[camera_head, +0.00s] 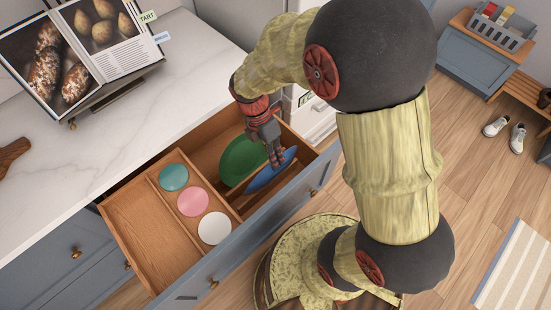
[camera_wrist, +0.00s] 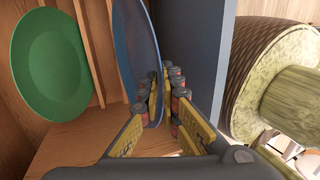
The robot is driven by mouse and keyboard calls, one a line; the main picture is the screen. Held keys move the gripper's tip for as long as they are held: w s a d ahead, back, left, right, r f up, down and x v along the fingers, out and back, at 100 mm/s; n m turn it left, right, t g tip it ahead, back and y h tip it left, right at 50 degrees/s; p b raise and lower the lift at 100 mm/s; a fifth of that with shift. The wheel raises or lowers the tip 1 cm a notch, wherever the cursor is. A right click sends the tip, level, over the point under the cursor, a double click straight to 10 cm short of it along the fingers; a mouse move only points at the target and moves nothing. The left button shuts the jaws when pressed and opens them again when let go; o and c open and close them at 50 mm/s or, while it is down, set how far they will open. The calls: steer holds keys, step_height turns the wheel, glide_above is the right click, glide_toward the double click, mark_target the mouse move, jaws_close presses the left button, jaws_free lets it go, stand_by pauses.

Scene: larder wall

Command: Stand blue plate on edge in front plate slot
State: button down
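The blue plate (camera_head: 271,172) is on edge, somewhat tilted, in the right part of the open drawer, close to the drawer's front panel. It also shows in the wrist view (camera_wrist: 138,45), near the grey-blue panel. My gripper (camera_head: 277,159) reaches down into the drawer at this plate. In the wrist view its fingers (camera_wrist: 166,95) are close together with the plate's rim between them. Wooden rails (camera_wrist: 84,40) run beside the plate. The plate's lower edge and its contact with the front slot are hidden.
A green plate (camera_head: 240,160) leans farther back in the same compartment. Teal (camera_head: 174,177), pink (camera_head: 193,202) and white (camera_head: 214,228) round pieces sit in the divided section to the left. The drawer's left compartment (camera_head: 148,228) is empty. The drawer front (camera_head: 250,245) stands close to my base.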

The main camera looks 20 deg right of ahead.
steer(key=b+x, duration=0.1)
steer(key=x, duration=0.2)
steer(key=shift+a+f, duration=0.15)
steer(key=shift+w+a+f, duration=0.1)
steer(key=shift+w+f, duration=0.1)
steer(key=shift+f, duration=0.15)
steer(key=shift+f+g, duration=0.3)
steer(key=shift+f, duration=0.05)
steer(key=shift+s+f, duration=0.1)
steer(key=shift+f, duration=0.15)
steer(key=shift+f+b, duration=0.35)
steer(key=shift+f, duration=0.25)
steer(key=c, duration=2)
jaws_free()
steer(key=shift+w+r, duration=0.1)
steer(key=shift+w, duration=0.2)
steer(key=shift+o, duration=0.2)
steer(key=v, duration=1.2)
steer(key=shift+s, duration=0.2)
